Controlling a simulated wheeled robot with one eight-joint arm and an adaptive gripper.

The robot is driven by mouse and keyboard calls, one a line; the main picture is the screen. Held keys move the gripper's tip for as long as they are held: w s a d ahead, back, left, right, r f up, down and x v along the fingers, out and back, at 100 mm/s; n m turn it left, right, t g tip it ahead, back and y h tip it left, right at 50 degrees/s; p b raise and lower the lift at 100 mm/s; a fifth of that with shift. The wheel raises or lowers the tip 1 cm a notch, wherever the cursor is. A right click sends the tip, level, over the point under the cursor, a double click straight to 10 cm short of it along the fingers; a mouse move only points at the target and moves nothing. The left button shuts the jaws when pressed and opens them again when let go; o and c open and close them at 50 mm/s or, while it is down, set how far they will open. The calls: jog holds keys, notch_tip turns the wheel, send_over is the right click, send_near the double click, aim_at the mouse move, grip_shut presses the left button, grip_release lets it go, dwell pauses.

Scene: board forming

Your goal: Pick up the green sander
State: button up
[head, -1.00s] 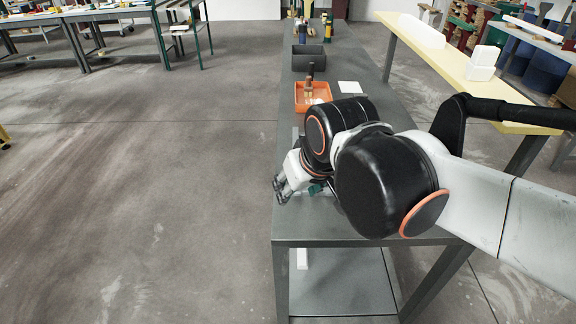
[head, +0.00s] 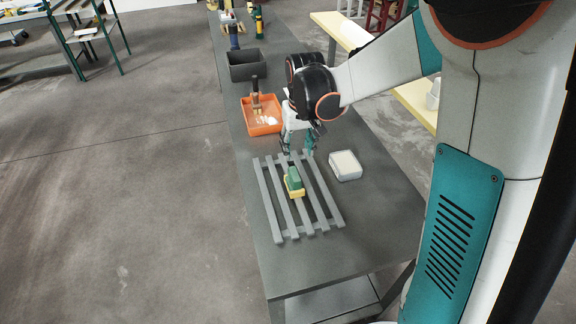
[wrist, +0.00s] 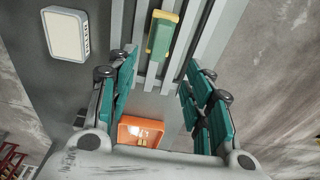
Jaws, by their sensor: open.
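The green sander (head: 294,179) has a green top and a yellow base. It rests on the grey slatted board (head: 273,204) on the dark table. It also shows in the wrist view (wrist: 161,35), beyond the fingertips and roughly between them, a little left of centre. My gripper (head: 299,150) is above the far end of the slats, apart from the sander. In the wrist view (wrist: 158,72) its teal-padded fingers are spread wide with nothing between them.
A white and grey box (head: 345,165) stands right of the slats. An orange tray (head: 262,127) with a brush-like tool (head: 255,92) lies behind, left of my gripper. A dark bin (head: 247,66) stands farther back. The table front (head: 330,262) is clear.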

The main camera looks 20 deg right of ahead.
aim_at(295, 173)
jog(key=f+b, duration=0.1)
jog(key=f, duration=0.3)
jog(key=w+f+b, duration=0.1)
jog(key=f, duration=0.4)
jog(key=w+f+b, duration=0.1)
jog(key=f, duration=0.3)
jog(key=shift+f, duration=0.4)
grip_shut()
